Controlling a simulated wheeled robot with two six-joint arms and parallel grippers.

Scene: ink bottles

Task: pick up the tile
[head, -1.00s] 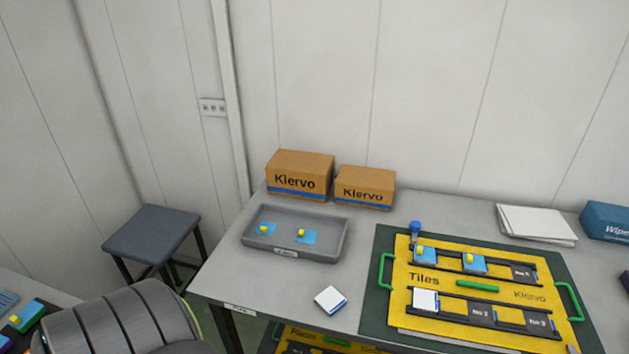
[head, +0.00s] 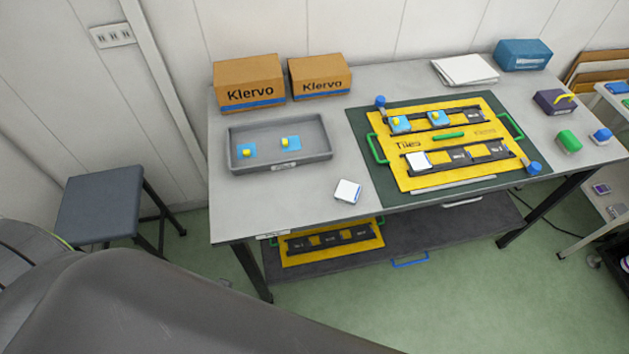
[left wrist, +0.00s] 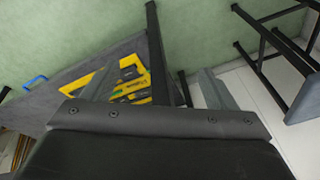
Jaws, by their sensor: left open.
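A loose white tile with a blue edge (head: 347,191) lies on the grey table near its front edge, left of the yellow tile board (head: 401,179). The board holds another white tile (head: 418,161) in its front row and two blue pieces with yellow knobs (head: 400,124) in its back row. A grey tray (head: 236,166) holds two blue pieces with yellow knobs (head: 290,143). My left gripper (left wrist: 158,85) is open and empty in the left wrist view, above the floor and lower shelf. The head view shows only my arm, and no right gripper.
Two Klervo boxes (head: 249,83) stand behind the tray. A second yellow board (head: 331,258) lies on the shelf below. A stool (head: 100,203) stands left of the table. The tabletop around the loose tile is clear.

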